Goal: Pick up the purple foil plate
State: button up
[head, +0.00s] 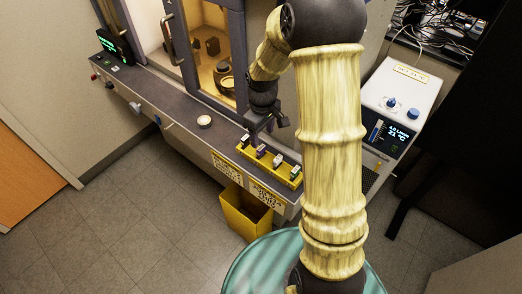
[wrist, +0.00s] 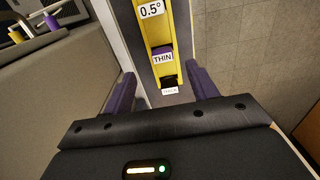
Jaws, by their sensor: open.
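The purple foil plate (wrist: 162,48) sits in a yellow rack (wrist: 183,20), just behind a white label reading "THIN". A dark piece (wrist: 169,80) with a small, hard-to-read label sits at the rack's near end. The head view shows my gripper (head: 264,124) pointing down above the rack, apart from the plate.
A yellow bin (head: 241,212) stands on the floor below the ledge. A white control box (head: 400,95) with a screen stands at right. The cabinet with glass doors rises behind the ledge.

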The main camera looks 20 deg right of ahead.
aim_at(261, 147)
notch_tip(261, 147, down, 3)
jog(key=shift+r, duration=0.2)
jog(key=shift+f, duration=0.1)
jog(key=f, duration=0.1)
jog(key=f+p, duration=0.1)
jog(key=f, duration=0.3)
jog(key=shift+a+p, duration=0.25)
jog(key=shift+p, duration=0.05)
jog(key=shift+s, duration=0.1)
jog(key=shift+d, duration=0.1)
jog(key=c, duration=1.1)
